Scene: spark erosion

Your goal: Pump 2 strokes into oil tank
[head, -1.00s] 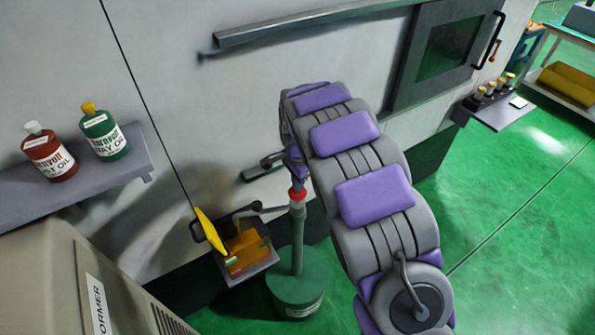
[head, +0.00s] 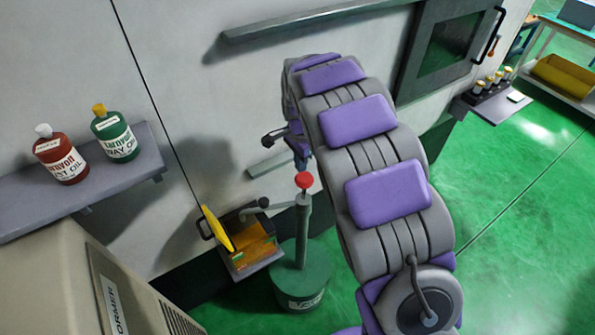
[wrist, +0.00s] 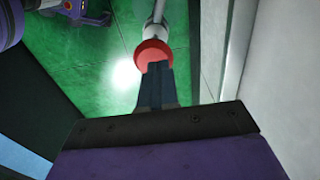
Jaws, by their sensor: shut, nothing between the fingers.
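The hand pump is a green drum (head: 300,285) on the floor with an upright column and a red knob (head: 304,180) on top. Its spout arm reaches left over the oil tank (head: 262,263), an open box with orange inside and a yellow lid (head: 217,228) tilted up. My gripper (head: 302,165) is shut and empty, pointing down just above the red knob. In the wrist view, the closed fingertips (wrist: 154,72) overlap the knob (wrist: 152,52); I cannot tell if they touch it. My arm hides part of the wall behind.
A shelf (head: 80,185) on the left holds a red bottle (head: 60,155) and a green bottle (head: 115,137). A beige cabinet (head: 60,285) stands front left. The grey machine wall (head: 200,60) is close behind the pump. Green floor (head: 500,190) is free on the right.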

